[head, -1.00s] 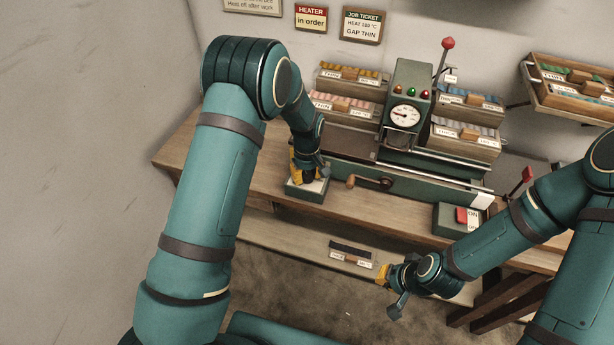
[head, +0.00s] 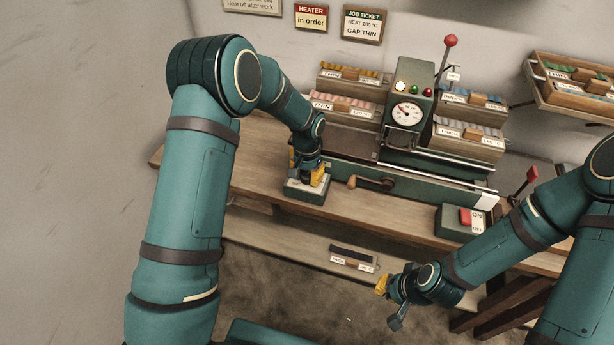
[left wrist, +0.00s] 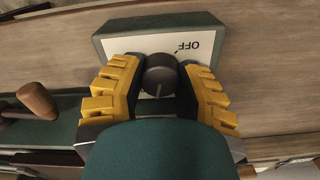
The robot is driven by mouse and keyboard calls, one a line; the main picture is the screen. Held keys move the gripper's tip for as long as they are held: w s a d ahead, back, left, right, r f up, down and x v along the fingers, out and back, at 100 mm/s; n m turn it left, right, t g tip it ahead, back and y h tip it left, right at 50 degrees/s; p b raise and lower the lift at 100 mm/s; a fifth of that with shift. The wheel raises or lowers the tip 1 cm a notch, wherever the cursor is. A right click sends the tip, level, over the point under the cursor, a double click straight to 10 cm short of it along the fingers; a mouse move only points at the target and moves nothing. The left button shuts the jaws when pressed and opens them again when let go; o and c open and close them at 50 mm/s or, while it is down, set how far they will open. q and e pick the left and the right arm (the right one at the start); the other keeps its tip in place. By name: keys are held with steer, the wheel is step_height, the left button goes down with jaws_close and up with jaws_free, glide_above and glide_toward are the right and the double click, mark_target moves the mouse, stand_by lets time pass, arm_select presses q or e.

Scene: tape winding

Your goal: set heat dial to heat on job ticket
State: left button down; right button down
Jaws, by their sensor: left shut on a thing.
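The heat dial, a dark round knob (left wrist: 160,76) with a pale pointer line, stands on a green box with a white top plate marked "OFF" (left wrist: 188,46). My left gripper (left wrist: 158,85) is shut on the knob, a yellow finger on each side. In the head view, my left gripper (head: 310,178) comes down over the dial box (head: 306,195) and hides the knob. The rest of the dial's scale is hidden. The job ticket (head: 362,24) on the wall reads heat, seemingly 190 °C, and gap thin. My right gripper (head: 388,292) hangs in front of the bench; its jaws are unclear.
The winding machine has a round gauge (head: 407,114), a lit pale lamp (head: 400,86) and a crank (head: 372,183) right of the dial box. A red on/off switch (head: 466,217) is at the bench's right. Tape racks (head: 346,103) stand behind.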

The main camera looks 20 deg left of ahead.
arm_select(q)
steer(key=m, duration=0.6)
steer(key=shift+s+f, duration=0.1)
steer(key=shift+f, duration=0.05)
steer(key=m, duration=0.6)
stand_by(0.4)
steer(key=c, duration=0.8)
jaws_free()
